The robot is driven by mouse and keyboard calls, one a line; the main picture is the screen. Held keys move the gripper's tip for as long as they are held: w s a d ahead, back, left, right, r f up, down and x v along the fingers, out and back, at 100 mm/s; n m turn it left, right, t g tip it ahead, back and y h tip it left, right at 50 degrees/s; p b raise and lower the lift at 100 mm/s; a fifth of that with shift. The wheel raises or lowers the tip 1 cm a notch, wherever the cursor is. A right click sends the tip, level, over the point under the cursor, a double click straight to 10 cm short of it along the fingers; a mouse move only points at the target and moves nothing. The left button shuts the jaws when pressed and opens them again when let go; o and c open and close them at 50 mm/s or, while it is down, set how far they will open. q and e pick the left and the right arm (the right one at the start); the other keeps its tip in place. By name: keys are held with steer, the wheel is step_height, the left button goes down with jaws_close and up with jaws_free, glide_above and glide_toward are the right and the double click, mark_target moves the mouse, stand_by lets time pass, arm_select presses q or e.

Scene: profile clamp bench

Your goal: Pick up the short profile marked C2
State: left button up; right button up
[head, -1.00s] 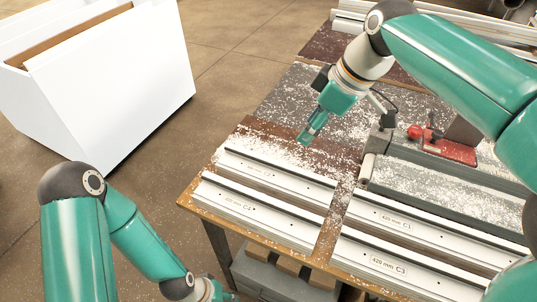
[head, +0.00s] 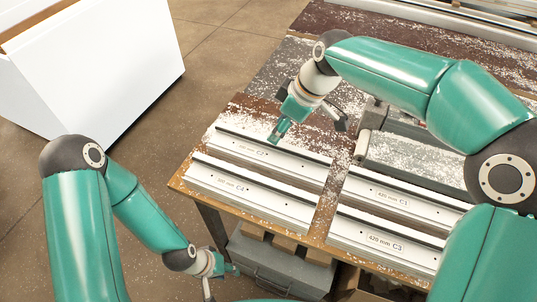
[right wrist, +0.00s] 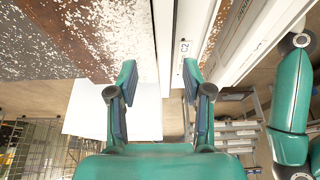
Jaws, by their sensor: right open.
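The short profile marked C2 (head: 300,172) is a pale bar with a dark groove. It lies on the left part of the bench, behind the similar profile C4 (head: 270,201). My right gripper (head: 274,139) is open and empty over the left part of C2. In the right wrist view its fingers (right wrist: 160,82) appear on either side of the pale bar; I cannot tell the height left. My left gripper (head: 226,268) hangs low beside the bench's front left; its jaw state is unclear.
Longer profiles C1 (head: 420,207) and C3 (head: 395,248) lie on the right. A grey clamp bed (head: 415,158) stands behind them. White shavings cover much of the bench. A white bin (head: 110,75) stands at left, with open floor between it and the bench.

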mark_target(267, 156)
steer(key=x, duration=0.5)
steer(key=shift+s, duration=0.2)
jaws_close()
steer(key=shift+r, duration=0.15)
